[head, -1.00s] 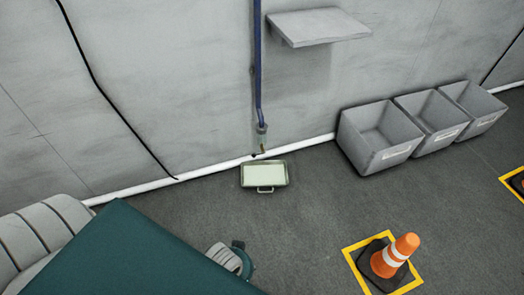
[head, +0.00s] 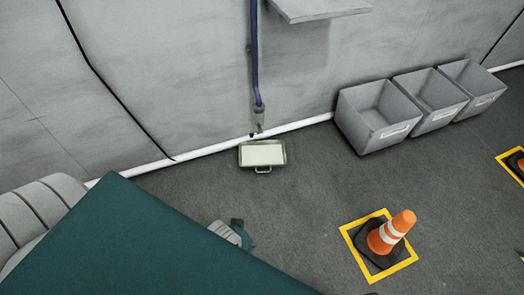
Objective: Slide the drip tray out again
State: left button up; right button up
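The drip tray (head: 262,154) is a shallow, pale green rectangular tray on the grey floor, close to the wall. Its front handle (head: 263,171) faces me, and the tray looks empty. A blue pipe (head: 255,60) runs down the wall and ends in a tap-like fitting (head: 259,118) just above the tray's back edge. Neither gripper can be made out. Grey ribbed and teal parts of my own body fill the lower left, apart from the tray.
Three grey bins (head: 380,117) stand along the wall at right. An orange-and-white cone (head: 391,232) stands in a yellow floor square, with another cone at the right edge. A grey shelf (head: 318,8) juts from the wall. The floor between tray and cone is clear.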

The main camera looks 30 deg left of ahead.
aim_at(253, 154)
jog(key=i+j+u, duration=0.25)
jog(key=i, duration=0.45)
jog(key=i+j+u, duration=0.1)
jog(key=i+u, duration=0.15)
jog(key=i, duration=0.45)
